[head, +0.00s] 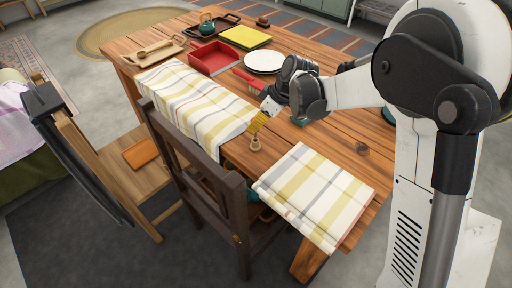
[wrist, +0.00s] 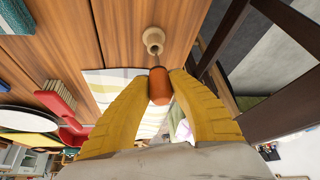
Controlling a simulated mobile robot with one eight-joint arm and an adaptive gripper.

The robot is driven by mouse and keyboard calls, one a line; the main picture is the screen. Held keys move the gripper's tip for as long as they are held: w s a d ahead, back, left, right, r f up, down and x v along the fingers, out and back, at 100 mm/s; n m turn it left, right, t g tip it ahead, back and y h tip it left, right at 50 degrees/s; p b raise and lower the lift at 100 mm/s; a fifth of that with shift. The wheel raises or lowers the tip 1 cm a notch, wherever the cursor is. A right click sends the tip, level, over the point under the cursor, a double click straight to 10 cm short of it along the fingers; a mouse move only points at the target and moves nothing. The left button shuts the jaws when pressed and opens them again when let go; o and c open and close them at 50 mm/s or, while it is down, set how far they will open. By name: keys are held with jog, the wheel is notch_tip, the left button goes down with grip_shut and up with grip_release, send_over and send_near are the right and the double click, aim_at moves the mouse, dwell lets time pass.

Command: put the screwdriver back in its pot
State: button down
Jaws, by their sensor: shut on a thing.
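My gripper (wrist: 161,78) has yellow fingers closed on the orange handle of the screwdriver (wrist: 160,88). The thin shaft points away from the fingers to the small light wooden pot (wrist: 153,35). The shaft's end overlaps the pot's mouth in the wrist view; I cannot tell how deep it sits, if it is inside. In the head view the pot (head: 256,145) stands on the wooden table near its front edge, just below my gripper (head: 257,128). The screwdriver is mostly hidden by the fingers there.
A checked cloth (head: 195,98) lies left of the pot, and another folded checked cloth (head: 316,192) lies to the right. A dark wooden chair (head: 233,205) stands close at the front edge.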

jog(key=shift+f, duration=2.4)
dwell(0.6)
jog(key=c, duration=1.2)
grip_release()
jog(key=v, duration=1.2)
jog(key=s+d+r+m+t+h, duration=0.2)
jog(key=s+d+r+m+t, duration=0.1)
jog(key=s+d+r+m, duration=0.6)
jog(key=s+d+m+t+h, duration=0.1)
jog(key=s+d, duration=0.2)
jog(key=s, duration=0.2)
jog(key=s+d+f+m+h, duration=0.1)
jog(key=s+d+m, duration=0.1)
jog(key=s+d, duration=0.2)
jog(key=s+d+f+m+t+h, duration=0.1)
jog(key=s+d+m, duration=0.1)
jog(key=s+d, duration=0.2)
jog(key=shift+s+t, duration=0.3)
jog(key=shift+s, duration=0.55)
